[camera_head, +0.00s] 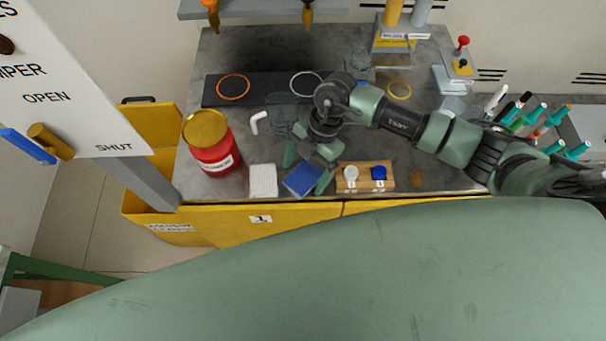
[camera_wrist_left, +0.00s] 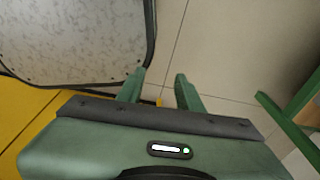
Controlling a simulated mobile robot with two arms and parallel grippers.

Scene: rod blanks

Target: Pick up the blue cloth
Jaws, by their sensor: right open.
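The blue cloth (camera_head: 301,181) is a flat square at the front edge of the grey workbench, in the head view. My right gripper (camera_head: 309,171) is over it, open, fingers pointing down with one on either side of the cloth in the picture. The gripper covers part of its upper right side; I cannot tell whether the fingers touch it. My left gripper (camera_wrist_left: 160,76) is open and empty in the left wrist view, above the floor and away from the cloth.
A white cloth (camera_head: 263,181) lies just left of the blue one. A wooden block (camera_head: 349,186) with a white and a blue cap stands close on the right. A red canister (camera_head: 214,158) stands further left. Capped tools (camera_head: 536,114) stand at the right.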

